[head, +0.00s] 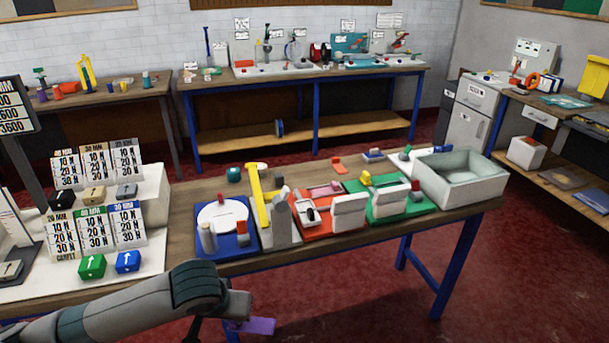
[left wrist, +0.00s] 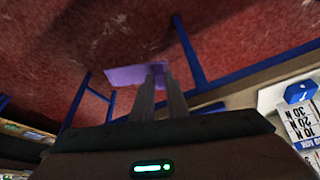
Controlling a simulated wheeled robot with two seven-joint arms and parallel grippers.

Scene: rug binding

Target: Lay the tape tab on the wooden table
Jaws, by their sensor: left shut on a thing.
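My left gripper (head: 229,322) hangs in front of the near edge of the wooden table (head: 200,191), above the red floor. It is shut on a flat purple piece (head: 260,326), which I take to be the tape tab. In the left wrist view, my two fingers (left wrist: 158,84) pinch the purple tab (left wrist: 127,76), and it sticks out to the left. The tab is clear of the table. My right gripper does not show.
Blue (head: 205,248), red (head: 320,226) and green (head: 407,208) stations fill much of the table. A grey basin (head: 480,190) stands at its right end. Green (head: 92,266) and blue (head: 128,261) blocks sit on the white stand at left. Bare wood shows around the table's back left.

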